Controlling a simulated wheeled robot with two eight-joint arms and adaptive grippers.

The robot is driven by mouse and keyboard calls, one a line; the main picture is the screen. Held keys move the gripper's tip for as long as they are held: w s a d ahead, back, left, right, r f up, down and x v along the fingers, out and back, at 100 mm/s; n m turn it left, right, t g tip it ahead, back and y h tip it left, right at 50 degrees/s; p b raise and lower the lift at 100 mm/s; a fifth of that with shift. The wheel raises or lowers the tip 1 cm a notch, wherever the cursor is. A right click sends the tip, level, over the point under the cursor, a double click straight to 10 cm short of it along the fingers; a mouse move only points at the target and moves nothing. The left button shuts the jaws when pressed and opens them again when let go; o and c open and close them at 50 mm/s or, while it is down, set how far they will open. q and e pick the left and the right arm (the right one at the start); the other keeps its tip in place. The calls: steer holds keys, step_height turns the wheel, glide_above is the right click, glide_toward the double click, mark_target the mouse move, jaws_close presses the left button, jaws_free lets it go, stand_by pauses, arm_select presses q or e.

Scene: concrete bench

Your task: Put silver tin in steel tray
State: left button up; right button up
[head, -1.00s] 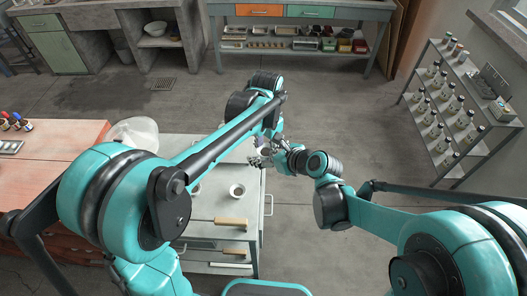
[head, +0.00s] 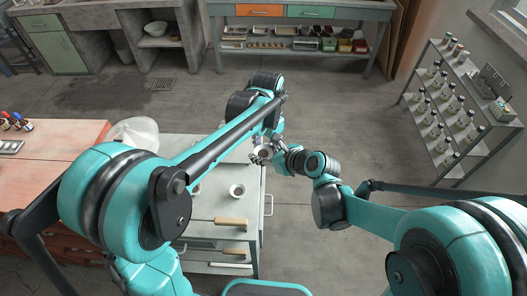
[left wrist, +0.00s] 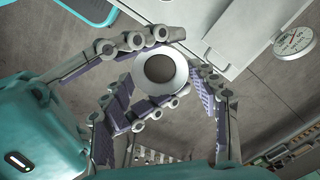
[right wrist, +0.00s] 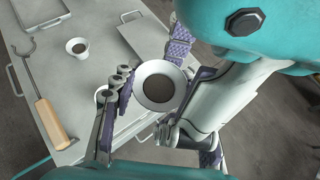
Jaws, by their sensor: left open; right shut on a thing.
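A round silver tin (right wrist: 159,85) with a pale rim and dark centre is between my two grippers; it also shows in the left wrist view (left wrist: 160,72) and small in the head view (head: 264,152). My right gripper (right wrist: 148,102) is shut on it, clear of the bench. My left gripper (left wrist: 165,82) is open, its fingers spread around the tin and close to the right gripper's fingers. I cannot tell whether they touch it. The steel tray (right wrist: 40,24) lies on the bench, cut off at the upper left of the right wrist view.
On the grey bench (head: 212,207) stand a small pale cup (right wrist: 77,47) and a second one (right wrist: 102,95), partly hidden. A wooden-handled tool (right wrist: 52,122) lies near the edge. A labelled round disc (left wrist: 296,42) shows in the left wrist view. My left arm hides much of the bench.

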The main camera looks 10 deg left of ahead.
mark_target(257, 152)
arm_select(q)
steer(key=shift+r, duration=0.2)
arm_select(e)
steer(key=shift+w, duration=0.1)
steer(key=shift+d, duration=0.1)
arm_select(q)
step_height(257, 152, up, 12)
steer(key=f, duration=0.1)
arm_select(e)
steer(key=shift+w, duration=0.1)
arm_select(q)
steer(key=s+a+f+n+t, duration=0.3)
steer(key=s+a, duration=0.3)
steer(key=s, duration=0.2)
steer(key=s+a+f+n+t, duration=0.4)
steer(key=s+a+f+n, duration=0.1)
steer(key=s+a, duration=0.2)
steer(key=shift+s, duration=0.7)
